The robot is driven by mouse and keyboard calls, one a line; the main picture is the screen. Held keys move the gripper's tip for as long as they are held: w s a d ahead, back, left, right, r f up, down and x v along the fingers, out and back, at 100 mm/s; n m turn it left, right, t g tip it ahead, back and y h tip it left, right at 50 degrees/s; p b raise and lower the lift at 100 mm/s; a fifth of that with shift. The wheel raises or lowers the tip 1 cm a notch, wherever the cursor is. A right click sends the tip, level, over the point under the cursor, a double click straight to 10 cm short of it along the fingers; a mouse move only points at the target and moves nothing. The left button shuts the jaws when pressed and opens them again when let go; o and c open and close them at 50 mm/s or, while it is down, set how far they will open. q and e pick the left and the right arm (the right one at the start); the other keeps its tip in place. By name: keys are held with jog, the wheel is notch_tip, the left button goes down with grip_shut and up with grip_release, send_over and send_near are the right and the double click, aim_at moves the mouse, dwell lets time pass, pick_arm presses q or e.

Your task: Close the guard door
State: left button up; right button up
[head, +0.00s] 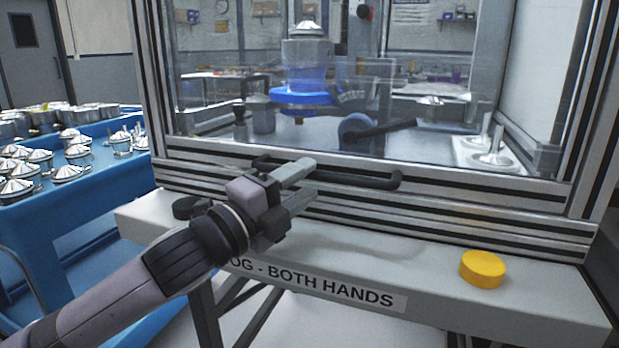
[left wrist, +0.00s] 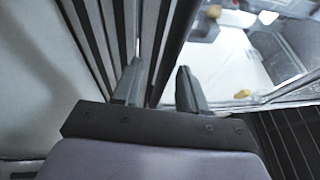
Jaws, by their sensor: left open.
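The guard door (head: 420,150) is a clear panel in a metal frame with a ribbed bottom rail. It stands low, with that rail just above the bench ledge; I cannot tell whether it is fully closed. A black bar handle (head: 360,178) runs along the rail. My left gripper (head: 303,185) is open at the left part of the handle, its fingers one above the other and overlapping the bar in the head view. In the left wrist view the open fingers (left wrist: 160,82) have a dark bar, probably the handle, running between them. Contact cannot be told. My right gripper is not seen.
The ledge (head: 420,245) carries a yellow button (head: 482,268) at right and a dark button (head: 191,207) beside my left wrist. A blue table (head: 70,215) with metal housings stands at left. Behind the door are a blue-ringed fixture (head: 303,97) and metal parts.

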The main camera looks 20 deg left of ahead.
pick_arm(q)
jog(key=shift+v, duration=2.3)
